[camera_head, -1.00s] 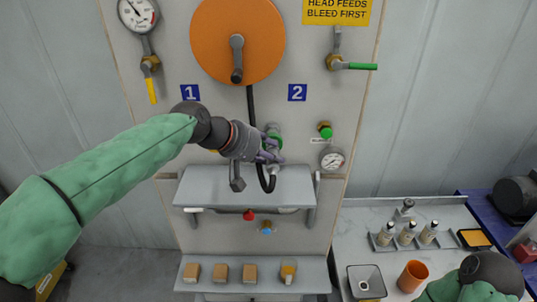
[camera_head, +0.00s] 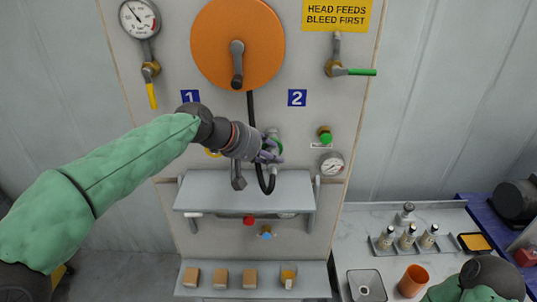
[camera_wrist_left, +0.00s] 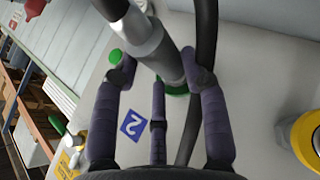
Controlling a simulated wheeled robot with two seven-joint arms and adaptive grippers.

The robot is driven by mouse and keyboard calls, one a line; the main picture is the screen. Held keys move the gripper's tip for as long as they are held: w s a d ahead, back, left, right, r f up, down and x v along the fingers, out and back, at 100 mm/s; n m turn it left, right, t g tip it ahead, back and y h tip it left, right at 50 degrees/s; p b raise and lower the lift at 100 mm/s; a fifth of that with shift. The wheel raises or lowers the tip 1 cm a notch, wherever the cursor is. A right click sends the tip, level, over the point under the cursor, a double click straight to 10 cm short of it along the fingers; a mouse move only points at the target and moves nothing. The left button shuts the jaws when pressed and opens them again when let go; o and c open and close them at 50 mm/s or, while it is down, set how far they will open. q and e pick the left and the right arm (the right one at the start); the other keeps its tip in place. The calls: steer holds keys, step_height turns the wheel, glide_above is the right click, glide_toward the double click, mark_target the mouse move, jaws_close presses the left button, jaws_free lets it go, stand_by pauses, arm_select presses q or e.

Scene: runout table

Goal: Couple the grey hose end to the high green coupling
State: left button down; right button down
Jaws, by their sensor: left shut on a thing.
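My left gripper (camera_head: 270,150) is in front of the panel, left of and below the blue 2 sign. In the left wrist view its purple fingers (camera_wrist_left: 158,110) are closed around the grey hose end (camera_wrist_left: 155,50). The high green coupling (camera_head: 275,143) is right at the fingers. In the left wrist view its green ring (camera_wrist_left: 175,88) shows behind the tip of the hose end. I cannot tell whether the two are joined. The black hose (camera_head: 252,105) hangs from the orange reel and loops below the gripper. My right gripper is out of view.
A green-capped fitting (camera_head: 325,134) and a small gauge (camera_head: 331,163) are to the right. A yellow ring (camera_wrist_left: 308,140) is on the other side. A grey shelf (camera_head: 245,190) juts out below, above red (camera_head: 249,219) and blue (camera_head: 266,233) fittings. A side table holds bottles (camera_head: 407,238).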

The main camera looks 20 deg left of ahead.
arm_select(q)
steer(key=shift+w+a+r, duration=0.1)
steer(key=shift+w+r, duration=0.05)
steer(key=shift+w, duration=0.1)
steer(key=c, duration=0.6)
jaws_free()
steer(key=shift+w, duration=0.15)
